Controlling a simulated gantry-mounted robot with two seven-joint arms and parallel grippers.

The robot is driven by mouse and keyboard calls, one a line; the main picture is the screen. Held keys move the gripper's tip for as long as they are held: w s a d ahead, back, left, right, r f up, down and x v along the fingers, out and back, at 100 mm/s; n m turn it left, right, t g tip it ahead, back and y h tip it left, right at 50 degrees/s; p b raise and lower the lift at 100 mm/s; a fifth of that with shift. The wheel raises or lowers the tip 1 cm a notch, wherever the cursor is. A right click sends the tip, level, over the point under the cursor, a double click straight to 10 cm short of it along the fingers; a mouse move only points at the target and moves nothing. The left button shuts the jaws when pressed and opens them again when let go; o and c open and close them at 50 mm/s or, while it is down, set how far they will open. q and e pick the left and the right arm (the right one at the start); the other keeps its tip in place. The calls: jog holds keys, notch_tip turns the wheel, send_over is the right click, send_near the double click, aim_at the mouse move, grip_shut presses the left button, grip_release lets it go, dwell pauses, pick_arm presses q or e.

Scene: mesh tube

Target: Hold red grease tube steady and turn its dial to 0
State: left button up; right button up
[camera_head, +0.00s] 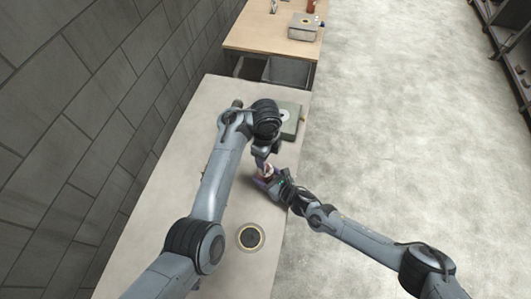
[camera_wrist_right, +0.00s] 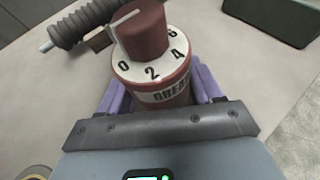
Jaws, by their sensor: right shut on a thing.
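The red grease tube (camera_wrist_right: 165,85) stands in my right gripper (camera_wrist_right: 165,98), whose purple fingers are shut on its sides. The tube's white ring shows 0, 2, 4 and a partly seen 6. The red dial (camera_wrist_right: 140,32) on top has a white line pointing to the left, a little beyond the 0 on its far side. In the head view the tube (camera_head: 267,171) is small and partly hidden by my right gripper (camera_head: 268,181). My left gripper (camera_head: 262,154) hangs just above the tube; its fingers are too small to read.
A green box (camera_head: 291,118) is at the table's far right. A round dish (camera_head: 250,237) with a pale rim lies on the near table. Another table (camera_head: 258,35) stands beyond.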

pick_arm(q)
jog(key=shift+r, duration=0.25)
pick_arm(e)
jog(key=o, duration=1.2)
jog(key=shift+o, duration=0.2)
